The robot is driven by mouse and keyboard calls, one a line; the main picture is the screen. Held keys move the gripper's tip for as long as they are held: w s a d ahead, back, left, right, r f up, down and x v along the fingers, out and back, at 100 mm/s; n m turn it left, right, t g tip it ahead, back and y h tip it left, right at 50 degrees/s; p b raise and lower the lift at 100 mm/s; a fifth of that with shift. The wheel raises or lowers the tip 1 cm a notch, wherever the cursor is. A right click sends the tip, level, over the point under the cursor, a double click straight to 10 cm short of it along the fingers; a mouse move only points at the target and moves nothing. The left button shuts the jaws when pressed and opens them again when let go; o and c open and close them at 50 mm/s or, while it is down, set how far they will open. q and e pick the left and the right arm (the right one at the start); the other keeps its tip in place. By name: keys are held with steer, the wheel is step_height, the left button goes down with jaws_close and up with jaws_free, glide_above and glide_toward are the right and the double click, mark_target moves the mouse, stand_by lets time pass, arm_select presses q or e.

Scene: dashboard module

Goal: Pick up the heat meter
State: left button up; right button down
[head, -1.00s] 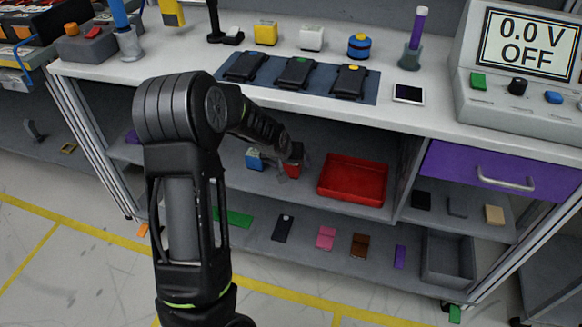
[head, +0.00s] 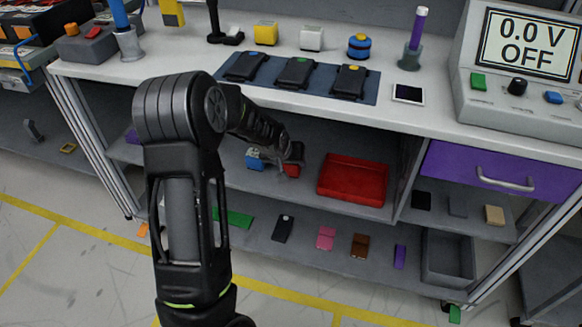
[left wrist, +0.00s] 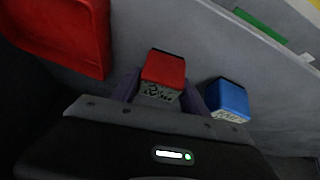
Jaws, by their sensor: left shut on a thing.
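A red block-shaped meter (head: 291,171) is on the middle shelf under the worktop, left of the red tray. I take it to be the heat meter, though I read no label. In the left wrist view the same red meter (left wrist: 163,72), with a patterned pale face, sits between the purple-grey fingers. My left gripper (head: 284,158) is shut on it, with the fingers partly hidden in the head view. A blue block of similar shape (head: 254,160) stands just left of it; it also shows in the left wrist view (left wrist: 229,99). My right gripper does not show.
A red tray (head: 353,196) lies to the right on the same shelf. The worktop edge (head: 330,112) overhangs the shelf. Several small flat items, including a green plate (head: 233,217), lie on the lower shelf. A purple drawer (head: 490,177) is at the right.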

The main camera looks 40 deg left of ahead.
arm_select(q)
steer(key=shift+r, duration=0.4)
jaws_close()
steer(key=s+d+p, duration=0.4)
steer(key=s, duration=1.3)
steer(key=shift+s+r, duration=0.3)
steer(key=shift+r, duration=0.05)
steer(key=shift+d, duration=0.15)
